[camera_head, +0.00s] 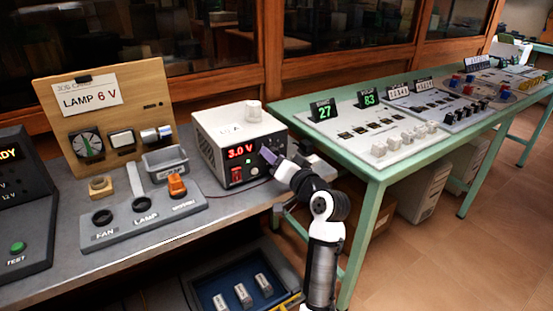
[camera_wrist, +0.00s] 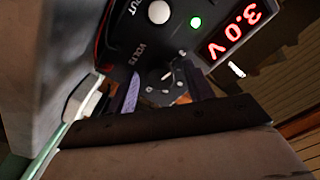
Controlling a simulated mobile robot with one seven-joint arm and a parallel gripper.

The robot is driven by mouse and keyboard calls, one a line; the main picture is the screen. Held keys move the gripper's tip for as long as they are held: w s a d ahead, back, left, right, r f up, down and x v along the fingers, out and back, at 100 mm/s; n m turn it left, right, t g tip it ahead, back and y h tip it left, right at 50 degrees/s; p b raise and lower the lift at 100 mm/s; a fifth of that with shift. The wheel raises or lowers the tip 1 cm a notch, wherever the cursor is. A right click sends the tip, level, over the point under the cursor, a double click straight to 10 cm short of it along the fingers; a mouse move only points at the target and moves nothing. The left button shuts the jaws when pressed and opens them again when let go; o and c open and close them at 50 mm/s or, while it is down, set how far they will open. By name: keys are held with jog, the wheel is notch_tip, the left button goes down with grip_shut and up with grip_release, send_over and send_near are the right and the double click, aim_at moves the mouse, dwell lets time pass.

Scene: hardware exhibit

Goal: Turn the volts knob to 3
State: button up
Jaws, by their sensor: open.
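The white power supply (camera_head: 240,140) stands on the grey bench, its red display (camera_head: 241,151) reading 3.0 V. The display also reads 3.0 V, rotated, in the wrist view (camera_wrist: 236,27), with a lit green light (camera_wrist: 195,22) beside it. My gripper (camera_head: 269,156) is at the right part of the supply's front. In the wrist view its open fingers (camera_wrist: 162,86) straddle the dark area by the VOLTS label (camera_wrist: 140,54).
A red switch (camera_head: 237,174) is low on the supply's front. A grey panel with FAN and LAMP sockets (camera_head: 143,216) lies to the left. A wooden board (camera_head: 140,95) with a LAMP 6 V card stands behind it. A green table (camera_head: 378,172) stands close on the right.

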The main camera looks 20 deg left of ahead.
jog(key=b+v, duration=0.1)
jog(key=v, duration=1.2)
jog(key=shift+s+d, duration=0.25)
